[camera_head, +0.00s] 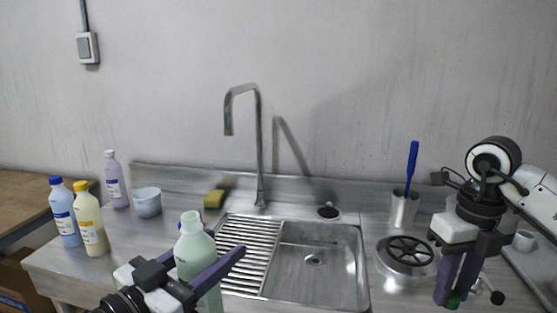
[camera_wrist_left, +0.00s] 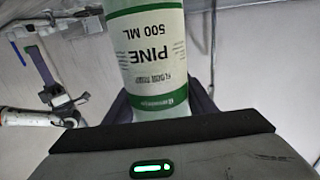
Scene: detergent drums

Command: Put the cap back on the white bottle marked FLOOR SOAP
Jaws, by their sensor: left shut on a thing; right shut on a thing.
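My left gripper (camera_head: 210,262) is shut around the body of a pale green-white bottle (camera_head: 190,248) in the head view. The bottle is about upright, and its open neck has no cap. In the left wrist view its label (camera_wrist_left: 155,60) is upside down and reads PINE and 500 ML, with small print like FLOOR SOAP. My right gripper (camera_head: 454,291) is at the right, pointing down, shut on a small green cap (camera_head: 453,301) at its fingertips. The cap is well apart from the bottle. The right gripper also shows at the left of the left wrist view (camera_wrist_left: 38,62).
Blue (camera_head: 66,215), yellow-capped (camera_head: 90,225) and lilac (camera_head: 115,182) bottles stand at the left beside a bowl (camera_head: 147,203). A tap (camera_head: 259,150) rises behind the sink (camera_head: 320,270). A brush holder (camera_head: 403,212) and a round slotted metal item (camera_head: 405,255) stand at the right.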

